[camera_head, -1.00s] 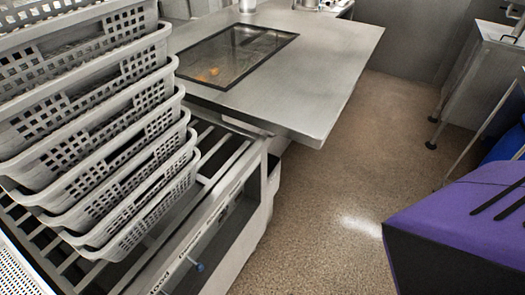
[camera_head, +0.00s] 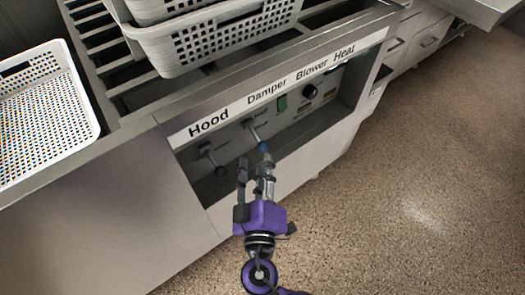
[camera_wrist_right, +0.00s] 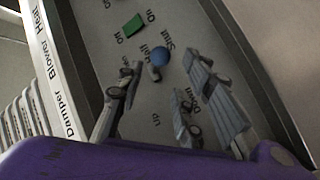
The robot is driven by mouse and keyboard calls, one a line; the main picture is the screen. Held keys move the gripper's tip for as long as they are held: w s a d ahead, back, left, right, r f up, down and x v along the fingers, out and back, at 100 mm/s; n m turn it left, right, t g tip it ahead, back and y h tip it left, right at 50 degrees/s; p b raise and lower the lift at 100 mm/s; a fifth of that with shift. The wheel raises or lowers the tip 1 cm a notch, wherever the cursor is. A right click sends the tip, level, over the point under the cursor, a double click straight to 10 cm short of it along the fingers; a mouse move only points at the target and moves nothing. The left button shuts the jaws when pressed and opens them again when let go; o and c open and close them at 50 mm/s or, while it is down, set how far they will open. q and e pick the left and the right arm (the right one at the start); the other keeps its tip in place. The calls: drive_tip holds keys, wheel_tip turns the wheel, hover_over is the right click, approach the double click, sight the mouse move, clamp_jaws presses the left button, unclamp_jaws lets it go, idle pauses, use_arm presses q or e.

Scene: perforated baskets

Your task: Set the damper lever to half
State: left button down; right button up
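The damper lever (camera_head: 254,131) is a grey rod with a blue ball knob (camera_head: 263,147), sticking out of the recessed control panel below the "Damper" label. My right gripper (camera_head: 254,163), purple with grey fingers, is open just below the knob in the head view. In the right wrist view the blue knob (camera_wrist_right: 160,57) shows between and beyond the fingertips of the right gripper (camera_wrist_right: 162,77). The words "Half" and "Shut" are beside the knob there; the exact lever setting is unclear. I cannot tell if a finger touches the knob. My left gripper is out of view.
A hood lever (camera_head: 211,157) with a dark knob is left of the damper lever. A green switch (camera_head: 282,103) and a black dial (camera_head: 310,91) are to the right. The labelled panel frame (camera_head: 190,131) edges the recess. Baskets (camera_head: 205,45) stand above; open floor lies right.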

sight(260, 149)
drive_tip(key=shift+w+a+r, duration=0.1)
drive_tip(key=shift+w+r, duration=0.05)
drive_tip(key=shift+w, duration=0.2)
drive_tip(key=w, duration=0.7)
drive_tip(key=shift+w+p, duration=0.1)
drive_tip(key=shift+p, duration=0.25)
clamp_jaws()
